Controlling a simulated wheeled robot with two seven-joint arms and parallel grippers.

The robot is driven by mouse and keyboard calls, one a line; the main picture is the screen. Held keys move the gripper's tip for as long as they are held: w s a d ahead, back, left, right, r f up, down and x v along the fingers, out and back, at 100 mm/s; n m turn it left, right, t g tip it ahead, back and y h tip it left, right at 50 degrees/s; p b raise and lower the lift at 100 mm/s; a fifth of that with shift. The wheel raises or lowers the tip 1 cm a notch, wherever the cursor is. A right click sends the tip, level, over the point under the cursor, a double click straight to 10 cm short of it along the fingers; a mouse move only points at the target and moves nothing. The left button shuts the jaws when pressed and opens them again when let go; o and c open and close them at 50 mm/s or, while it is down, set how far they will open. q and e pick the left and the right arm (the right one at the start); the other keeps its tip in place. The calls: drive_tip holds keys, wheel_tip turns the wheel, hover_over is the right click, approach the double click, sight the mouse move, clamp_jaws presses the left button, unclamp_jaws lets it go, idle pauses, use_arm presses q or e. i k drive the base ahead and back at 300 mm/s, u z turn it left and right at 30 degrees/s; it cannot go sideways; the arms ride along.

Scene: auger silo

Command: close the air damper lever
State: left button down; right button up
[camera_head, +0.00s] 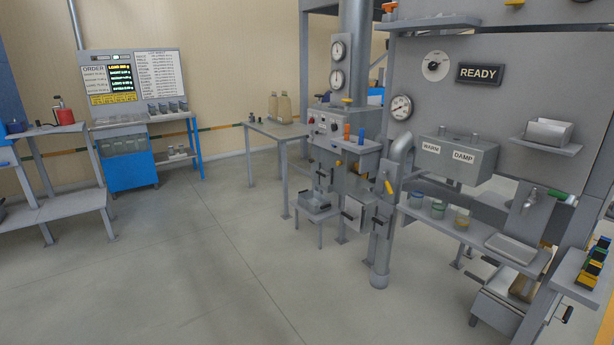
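A small yellow lever (390,187) sits on the grey vertical pipe (381,245) right of the machine, tilted from vertical; I cannot tell for sure that it is the air damper lever. Another yellow handle (347,101) is on top of the grey machine (343,130), under the tall duct. No label names either one as a damper. Neither of my grippers shows in the head view.
A grey panel with a READY sign (480,74) and a WARM/DAMP box (457,158) stands at right, above a shelf of jars (438,209). An order board (135,75) stands at back left. The floor (180,250) at left and centre is clear.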

sight(386, 183)
drive_tip(key=z, duration=0.1)
drive_tip(key=i, duration=1.4)
drive_tip(key=z, duration=0.4)
